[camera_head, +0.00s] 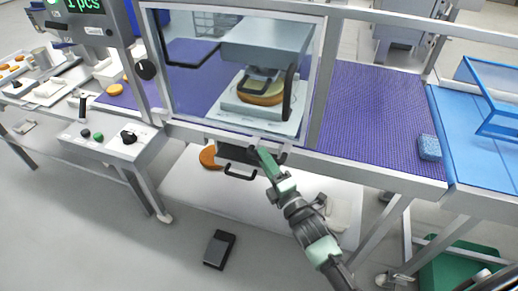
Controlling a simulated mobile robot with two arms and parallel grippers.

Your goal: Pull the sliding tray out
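A dark tray front (232,153) sits under the front edge of the bench, below the clear guard. A black loop handle (241,174) hangs out below it. I take this to be the sliding tray; it looks mostly under the bench, and how far it is out is unclear. My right gripper (267,152) is at the bench edge, just right of the tray front and above and right of the handle. It seems apart from the handle; whether its fingers are open is unclear. My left gripper is out of view.
Behind the guard (243,126), a filled round (261,93) lies under a grey press head (267,42). A control box (112,140) stands left, a purple belt (375,110) right. A white lower shelf (185,187) holds a brown round (208,157). A pedal (219,249) lies on the floor.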

